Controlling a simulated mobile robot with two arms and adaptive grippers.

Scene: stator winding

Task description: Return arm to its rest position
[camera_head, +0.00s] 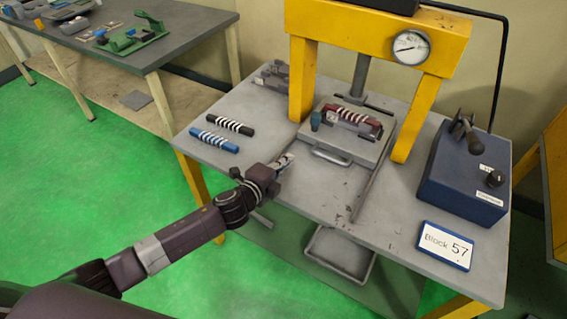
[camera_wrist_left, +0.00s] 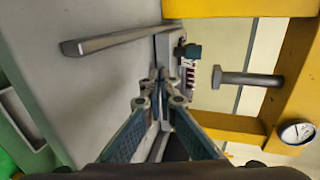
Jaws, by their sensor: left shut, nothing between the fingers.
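My left arm reaches in from the lower left of the head view, and its gripper (camera_head: 287,160) is over the table near the front of the press. In the left wrist view the two fingers of the left gripper (camera_wrist_left: 161,74) meet at their tips, with nothing between them. Ahead of it, a tray with a handle (camera_head: 333,157) sits under the press. On the tray lies a dark red part with white stripes (camera_head: 355,120), which also shows in the left wrist view (camera_wrist_left: 190,72). My right gripper is not in view.
The yellow press frame (camera_head: 303,80) with a gauge (camera_head: 411,47) stands over the tray. A black striped bar (camera_head: 230,125) and a blue striped bar (camera_head: 215,141) lie at the table's left. A blue control box (camera_head: 462,180) and a "Block 57" sign (camera_head: 445,246) are at the right.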

